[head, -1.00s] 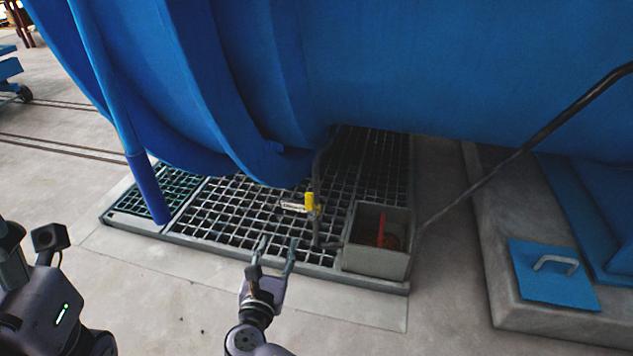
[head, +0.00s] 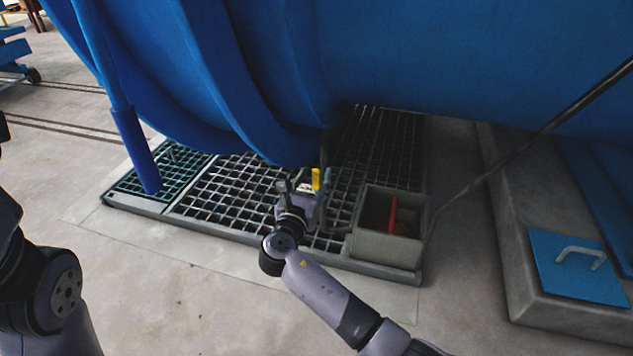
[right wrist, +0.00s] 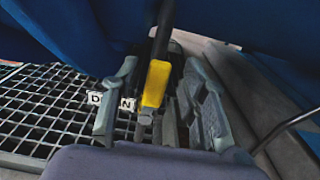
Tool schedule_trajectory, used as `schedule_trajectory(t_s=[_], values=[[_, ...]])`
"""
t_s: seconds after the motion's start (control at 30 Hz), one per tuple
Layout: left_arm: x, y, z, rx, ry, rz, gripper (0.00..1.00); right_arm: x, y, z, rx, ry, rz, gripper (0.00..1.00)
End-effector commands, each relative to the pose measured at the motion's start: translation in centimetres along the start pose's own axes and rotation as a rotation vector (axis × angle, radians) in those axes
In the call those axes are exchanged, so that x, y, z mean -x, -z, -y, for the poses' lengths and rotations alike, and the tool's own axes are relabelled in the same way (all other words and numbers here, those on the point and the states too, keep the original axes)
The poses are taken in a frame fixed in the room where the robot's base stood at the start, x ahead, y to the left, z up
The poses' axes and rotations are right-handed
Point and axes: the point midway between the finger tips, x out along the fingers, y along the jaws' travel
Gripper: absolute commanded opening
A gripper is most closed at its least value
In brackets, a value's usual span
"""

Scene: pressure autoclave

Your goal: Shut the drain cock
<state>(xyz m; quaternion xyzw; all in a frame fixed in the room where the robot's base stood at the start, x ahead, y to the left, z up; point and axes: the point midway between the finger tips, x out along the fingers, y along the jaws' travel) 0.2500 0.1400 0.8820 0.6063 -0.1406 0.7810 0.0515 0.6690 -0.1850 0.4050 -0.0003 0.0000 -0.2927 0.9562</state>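The drain cock shows as a yellow lever (head: 316,179) on a dark pipe under the blue vessel. In the right wrist view the yellow lever (right wrist: 155,84) points up, roughly along the dark pipe (right wrist: 163,40). My right gripper (head: 305,185) is open at the cock. In the right wrist view its fingers (right wrist: 160,105) stand on either side of the lever, and I see a gap on the left side. The cock's body is mostly hidden by the gripper. A white lettered tag (right wrist: 127,104) is partly covered by the left finger. My left gripper is out of view.
A floor grating (head: 225,200) lies under the vessel (head: 420,60). A grey open box (head: 385,246) with a red part inside stands right of the gripper. A thin dark bar (head: 510,158) slants up to the right. A concrete plinth (head: 515,265) is further right.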

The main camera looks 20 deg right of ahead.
Motion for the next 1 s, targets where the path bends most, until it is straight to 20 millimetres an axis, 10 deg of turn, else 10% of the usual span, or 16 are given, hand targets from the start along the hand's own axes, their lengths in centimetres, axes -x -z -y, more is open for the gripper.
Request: schedule_trajectory(t_s=[0.57, 1.0], values=[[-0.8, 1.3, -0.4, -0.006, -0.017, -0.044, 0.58, -2.7, 0.0, 0.0, 0.0, 0.0, -0.001, 0.4], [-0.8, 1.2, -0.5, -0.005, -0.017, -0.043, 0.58, -2.7, 0.0, 0.0, 0.0, 0.0, -0.001, 0.11]])
